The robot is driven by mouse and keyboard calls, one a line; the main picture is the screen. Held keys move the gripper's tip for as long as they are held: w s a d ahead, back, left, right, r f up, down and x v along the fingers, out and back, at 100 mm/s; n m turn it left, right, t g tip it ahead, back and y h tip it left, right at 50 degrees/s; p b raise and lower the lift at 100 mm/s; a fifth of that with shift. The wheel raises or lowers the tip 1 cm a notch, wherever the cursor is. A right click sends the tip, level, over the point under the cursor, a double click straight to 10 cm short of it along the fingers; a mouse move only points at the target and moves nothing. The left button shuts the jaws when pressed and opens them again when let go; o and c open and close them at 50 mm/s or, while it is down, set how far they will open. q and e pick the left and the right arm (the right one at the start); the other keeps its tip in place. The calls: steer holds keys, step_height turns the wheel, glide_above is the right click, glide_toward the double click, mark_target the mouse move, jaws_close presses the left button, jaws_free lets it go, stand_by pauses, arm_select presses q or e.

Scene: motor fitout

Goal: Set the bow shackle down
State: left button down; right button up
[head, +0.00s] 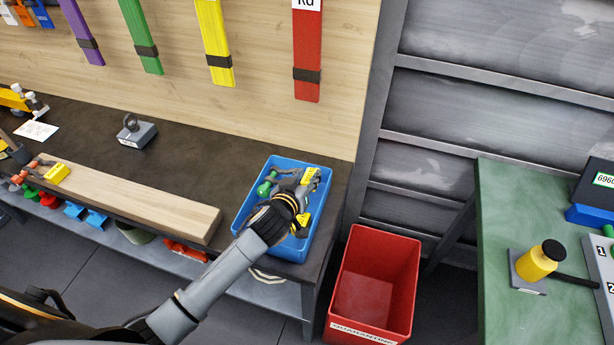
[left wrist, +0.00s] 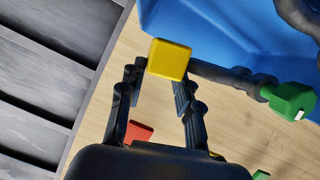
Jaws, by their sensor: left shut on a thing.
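My left gripper (head: 305,190) is over the blue tray (head: 245,205) at the right end of the dark bench. In the left wrist view its fingers (left wrist: 160,80) are closed at a yellow block (left wrist: 169,59), apparently the coloured end of the bow shackle. A dark bar runs behind the block. A dark shackle with a green end (left wrist: 290,101) is close by; it also shows in the tray in the head view (head: 265,188). The gripper hides part of the tray, and I cannot tell whether the held shackle touches it. My right gripper is out of view.
A wooden beam (head: 150,203) lies left of the tray. A grey block with a ring (head: 138,133) stands behind it. A red bin (head: 372,285) is on the floor at the right. A green table (head: 510,210) stands farther right. Coloured straps hang on the wall behind.

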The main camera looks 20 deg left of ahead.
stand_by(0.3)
arm_select(q)
steer(key=shift+f+b, duration=0.45)
steer(key=shift+f, duration=0.1)
steer(key=c, duration=0.9)
jaws_free()
steer(key=shift+s+f, duration=0.15)
steer(key=shift+f, duration=0.15)
steer(key=shift+c, duration=0.2)
